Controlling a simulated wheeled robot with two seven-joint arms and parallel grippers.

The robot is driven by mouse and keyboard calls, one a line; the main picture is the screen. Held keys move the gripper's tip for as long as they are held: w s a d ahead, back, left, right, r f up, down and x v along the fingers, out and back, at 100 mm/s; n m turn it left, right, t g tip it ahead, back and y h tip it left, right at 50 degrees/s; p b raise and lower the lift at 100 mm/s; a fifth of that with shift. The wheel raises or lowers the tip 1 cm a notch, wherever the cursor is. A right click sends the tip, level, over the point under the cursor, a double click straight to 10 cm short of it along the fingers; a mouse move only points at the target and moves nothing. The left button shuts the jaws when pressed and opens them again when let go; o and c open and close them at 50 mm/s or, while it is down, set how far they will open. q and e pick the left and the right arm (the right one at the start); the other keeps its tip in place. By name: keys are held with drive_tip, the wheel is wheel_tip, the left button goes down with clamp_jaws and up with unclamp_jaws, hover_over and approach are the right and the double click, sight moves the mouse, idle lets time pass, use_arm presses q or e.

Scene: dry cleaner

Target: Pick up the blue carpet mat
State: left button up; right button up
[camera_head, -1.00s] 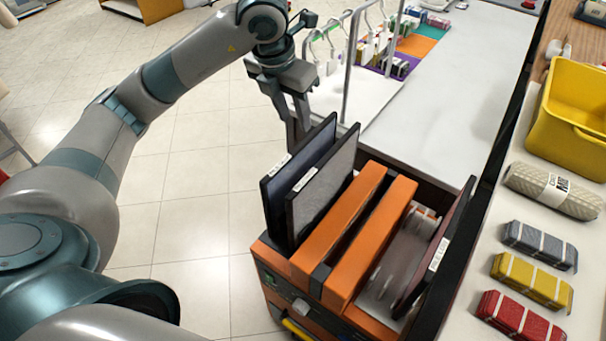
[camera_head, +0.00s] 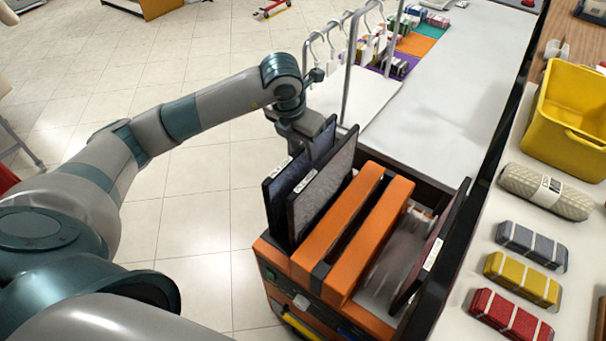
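The blue carpet mat (camera_head: 292,182) is the dark-framed, blue-grey panel with a white label at the left end of the orange cart. My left gripper (camera_head: 307,145) is at the top edge of the blue mat, pointing down. One finger shows on the side toward the grey mat; the other is largely hidden behind the blue mat. The fingers look apart, and I cannot see whether either touches the mat. My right gripper is not in view.
The cart (camera_head: 268,250) also holds two orange dividers and a dark brown-framed mat (camera_head: 440,245) at its right. A metal rack with hangers (camera_head: 347,75) stands close behind my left gripper. A counter with a yellow bin (camera_head: 570,110) and rolled textiles is at right.

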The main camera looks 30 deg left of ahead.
sight(305, 155)
use_arm(q)
drive_tip(key=shift+w+f+p, duration=0.2)
drive_tip(key=shift+f+p, duration=0.45)
drive_tip(key=p+x, duration=0.1)
drive_tip(key=x, duration=0.2)
drive_tip(key=shift+w+f, duration=0.2)
drive_tip(key=shift+f, duration=0.15)
drive_tip(key=shift+c, duration=0.3)
clamp_jaws()
idle(0.9)
